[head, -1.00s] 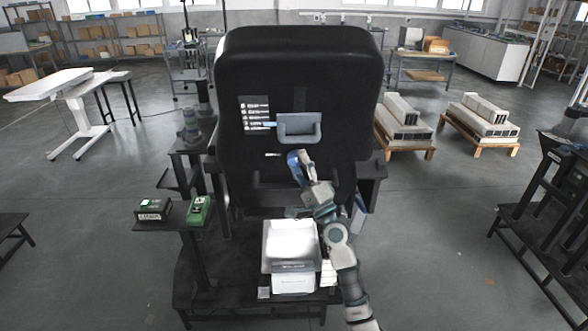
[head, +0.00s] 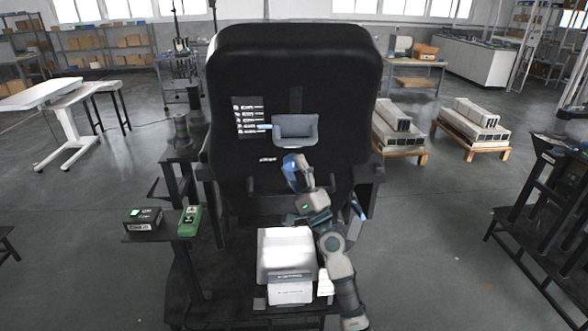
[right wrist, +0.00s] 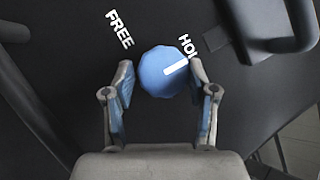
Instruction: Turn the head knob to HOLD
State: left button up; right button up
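The blue head knob (right wrist: 158,76) shows in the right wrist view, on a black panel. Its white pointer mark points up and right, toward the white HOLD label (right wrist: 186,44), which is partly hidden. The white FREE label (right wrist: 119,29) is up and left of the knob. My right gripper (right wrist: 162,74) is open, one finger on each side of the knob; a gap shows at the left finger, and contact at the right is unclear. In the head view my right gripper (head: 293,168) is in front of the black backrest (head: 230,70) and hides the knob. My left gripper is not in view.
A grey holder (head: 296,132) sticks out above my right gripper, beside a blue lever and a list of labels (head: 248,118). A white box (head: 285,250) stands below. A green device (head: 189,221) and a black device (head: 143,218) sit on a left shelf.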

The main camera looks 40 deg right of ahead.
jog(key=shift+o, duration=1)
jog(key=shift+w+d+f, duration=0.1)
jog(key=shift+f, duration=0.1)
jog(key=shift+d, duration=0.15)
jog(key=shift+s, duration=0.2)
jog(key=v, duration=1.2)
jog(key=shift+w+f, duration=0.15)
jog(key=shift+w, duration=0.1)
jog(key=shift+d, duration=0.1)
